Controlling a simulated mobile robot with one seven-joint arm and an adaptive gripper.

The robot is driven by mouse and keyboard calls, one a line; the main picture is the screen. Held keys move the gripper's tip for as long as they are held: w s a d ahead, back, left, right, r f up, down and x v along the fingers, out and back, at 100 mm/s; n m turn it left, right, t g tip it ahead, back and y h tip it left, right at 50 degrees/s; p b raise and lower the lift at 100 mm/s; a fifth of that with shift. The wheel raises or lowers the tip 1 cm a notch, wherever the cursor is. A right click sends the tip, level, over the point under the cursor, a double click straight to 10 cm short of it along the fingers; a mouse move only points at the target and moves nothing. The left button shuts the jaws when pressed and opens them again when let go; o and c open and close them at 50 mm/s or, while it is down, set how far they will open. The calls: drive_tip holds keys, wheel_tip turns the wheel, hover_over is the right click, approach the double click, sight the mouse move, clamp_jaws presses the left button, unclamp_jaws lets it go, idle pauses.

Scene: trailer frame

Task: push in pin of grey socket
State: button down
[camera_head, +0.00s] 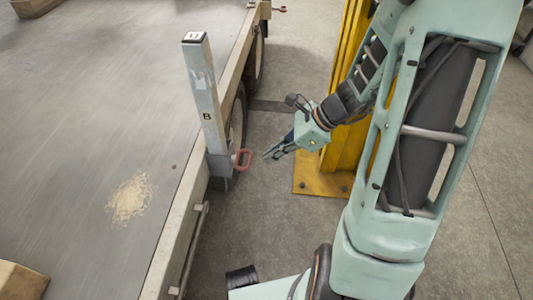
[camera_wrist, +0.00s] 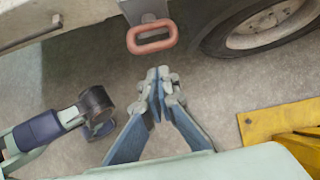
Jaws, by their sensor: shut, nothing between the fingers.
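The grey socket (camera_head: 218,166) sits on the side of the trailer frame at the foot of an upright grey post (camera_head: 206,95) marked B. Its pin has a red loop handle (camera_head: 242,160) that sticks out to the right. In the wrist view the red handle (camera_wrist: 152,37) hangs at the top middle, below a grey bracket (camera_wrist: 143,10). My gripper (camera_head: 266,156) is shut and empty, just right of the handle and apart from it. In the wrist view my gripper's fingertips (camera_wrist: 158,76) are together below the handle. The pin's shaft is hidden.
The trailer bed (camera_head: 90,110) fills the left, with a sawdust patch (camera_head: 130,199). A yellow column (camera_head: 352,110) with a base plate (camera_head: 318,180) stands close behind my forearm. A trailer wheel (camera_wrist: 268,24) is near the handle. A second red handle (camera_head: 281,9) shows farther back.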

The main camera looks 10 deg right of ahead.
drive_tip(key=p+v, duration=0.3)
drive_tip(key=v, duration=0.7)
drive_tip(key=shift+d+r, duration=0.1)
drive_tip(key=shift+d, duration=0.05)
